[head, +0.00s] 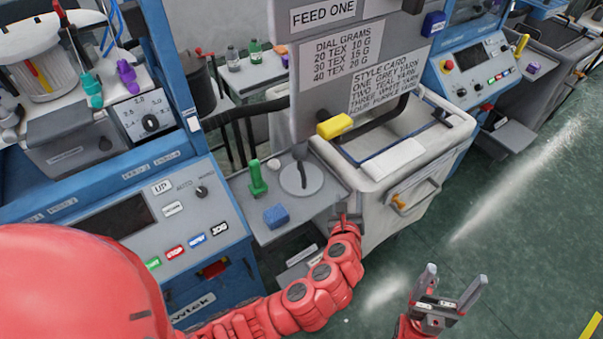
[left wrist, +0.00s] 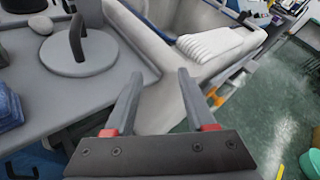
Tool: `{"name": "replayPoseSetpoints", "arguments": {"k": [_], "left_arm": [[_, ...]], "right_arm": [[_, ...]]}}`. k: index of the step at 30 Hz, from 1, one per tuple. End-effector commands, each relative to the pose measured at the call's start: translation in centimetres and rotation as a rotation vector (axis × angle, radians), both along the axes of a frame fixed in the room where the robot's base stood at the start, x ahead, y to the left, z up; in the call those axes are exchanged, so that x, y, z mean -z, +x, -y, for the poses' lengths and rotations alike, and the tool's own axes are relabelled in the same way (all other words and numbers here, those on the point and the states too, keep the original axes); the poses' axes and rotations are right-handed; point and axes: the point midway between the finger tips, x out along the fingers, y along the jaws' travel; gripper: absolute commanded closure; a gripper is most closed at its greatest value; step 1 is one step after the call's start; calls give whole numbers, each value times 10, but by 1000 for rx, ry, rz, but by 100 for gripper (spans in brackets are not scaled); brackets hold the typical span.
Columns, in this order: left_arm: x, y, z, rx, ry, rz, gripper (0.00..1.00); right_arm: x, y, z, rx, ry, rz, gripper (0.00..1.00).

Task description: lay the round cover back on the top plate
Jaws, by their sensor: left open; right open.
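The round cover (head: 315,183) is a flat grey disc with a dark upright handle. It lies on a grey side shelf (head: 336,200), and shows at upper left in the left wrist view (left wrist: 102,55). My left gripper (head: 346,213) is open and empty beyond the shelf's right edge, right of the cover and apart from it. Its two fingers (left wrist: 161,80) show with nothing between them. My right gripper (head: 452,278) is open and empty over the floor at lower right. A pale top plate (head: 105,92) shows on the blue machine at upper left, partly cut off, around a white drum.
A green peg-like object (head: 258,180) and a blue block (head: 276,216) share the shelf with the cover. A white bin with a sign board (head: 345,70) and a yellow object (head: 334,125) stands behind. The control panel (head: 150,225) is left. Green floor at right is clear.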

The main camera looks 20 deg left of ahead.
Motion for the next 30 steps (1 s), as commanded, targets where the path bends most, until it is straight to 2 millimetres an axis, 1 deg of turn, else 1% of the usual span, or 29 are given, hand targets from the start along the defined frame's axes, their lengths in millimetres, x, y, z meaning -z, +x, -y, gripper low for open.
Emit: {"name": "replayPoseSetpoints", "arguments": {"k": [1,3,6,9,13,16,19,23,24,25,30], "left_arm": [[-13,-7,-7,-38,96,-22,45],[-23,-18,-24,-105,227,-74,45],[-36,-36,-41,-177,359,-140,45],[-43,-49,-52,-225,435,-195,45],[-45,-55,-60,-250,473,-227,45],[-40,-49,-66,-257,478,-229,45],[-34,-39,-74,-258,479,-228,45],[-23,-18,-87,-257,478,-225,45],[-28,-13,-90,-258,475,-230,45],[-27,-10,-94,-260,476,-234,45],[-15,13,-109,-258,476,-235,45]], "right_arm": [[-6,0,0,0,0,0,18],[-9,0,0,0,0,0,18],[-12,0,0,0,0,0,18],[-13,0,0,0,0,0,18],[-11,0,0,0,0,0,18],[-3,0,0,0,0,0,18],[6,0,0,0,0,0,18],[22,0,0,0,0,0,18],[12,0,0,0,0,-1,18],[7,0,0,0,0,0,18],[-4,0,0,0,0,0,18]]}}
